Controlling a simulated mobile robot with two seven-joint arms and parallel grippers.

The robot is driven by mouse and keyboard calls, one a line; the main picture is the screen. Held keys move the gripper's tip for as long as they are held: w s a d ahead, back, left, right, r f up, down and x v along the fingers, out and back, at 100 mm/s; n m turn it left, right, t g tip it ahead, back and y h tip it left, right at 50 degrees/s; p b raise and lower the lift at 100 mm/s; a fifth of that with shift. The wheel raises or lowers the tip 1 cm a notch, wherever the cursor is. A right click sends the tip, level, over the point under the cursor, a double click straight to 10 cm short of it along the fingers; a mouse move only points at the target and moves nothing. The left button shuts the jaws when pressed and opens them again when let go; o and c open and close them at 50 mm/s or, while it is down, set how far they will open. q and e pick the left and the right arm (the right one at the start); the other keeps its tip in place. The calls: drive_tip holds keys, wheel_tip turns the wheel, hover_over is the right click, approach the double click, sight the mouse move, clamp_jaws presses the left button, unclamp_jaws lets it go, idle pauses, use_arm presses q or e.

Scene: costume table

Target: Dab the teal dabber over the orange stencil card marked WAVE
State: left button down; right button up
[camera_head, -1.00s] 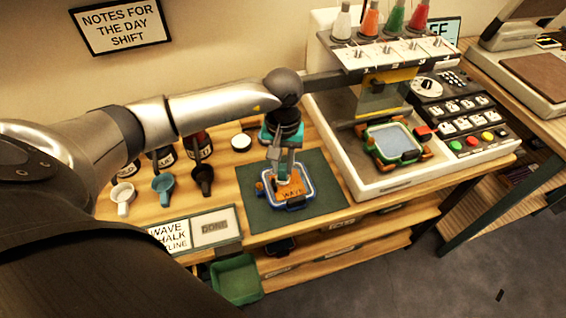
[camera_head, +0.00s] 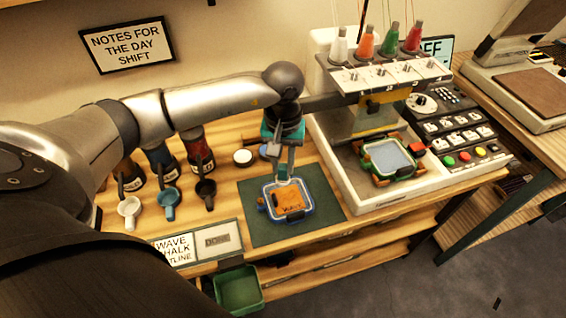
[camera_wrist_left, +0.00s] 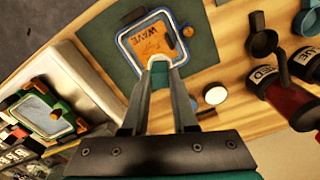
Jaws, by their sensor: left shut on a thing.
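The orange stencil card (camera_head: 292,203) marked WAVE lies in a blue frame on the dark green mat (camera_head: 328,205); it also shows in the left wrist view (camera_wrist_left: 157,35). My left gripper (camera_head: 284,160) points down at the card's far side, and in the left wrist view its fingers (camera_wrist_left: 160,72) are shut on the teal dabber (camera_wrist_left: 158,62). The dabber's pale tip overlaps the card's far edge in view; I cannot tell whether it touches. The fingers hide most of the dabber. My right gripper is not in view.
A white tray (camera_head: 338,170) with a green-framed screen (camera_head: 388,158) and a machine stands right of the mat. Several jars and scoops (camera_head: 168,203) stand left. A round white lid (camera_head: 243,156) lies behind the mat.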

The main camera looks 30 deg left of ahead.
sight(285, 183)
use_arm(q)
drive_tip(key=shift+f, duration=0.1)
drive_tip(key=f+b, duration=0.1)
drive_tip(key=f, duration=0.1)
drive_tip(key=f+b, duration=0.1)
drive_tip(key=b, duration=0.1)
drive_tip(key=s+d+f+b, duration=0.1)
drive_tip(key=f+b, duration=0.1)
drive_tip(key=shift+d+f, duration=0.1)
drive_tip(key=shift+f, duration=0.25)
idle(0.5)
drive_tip(key=shift+f+b, duration=0.5)
drive_tip(key=shift+b, duration=0.2)
drive_tip(key=shift+s+f, duration=0.1)
drive_tip(key=shift+f, duration=0.05)
idle(1.8)
drive_tip(key=shift+r+p, duration=1.95)
drive_tip(key=shift+r, duration=1.7)
drive_tip(key=shift+f, duration=0.15)
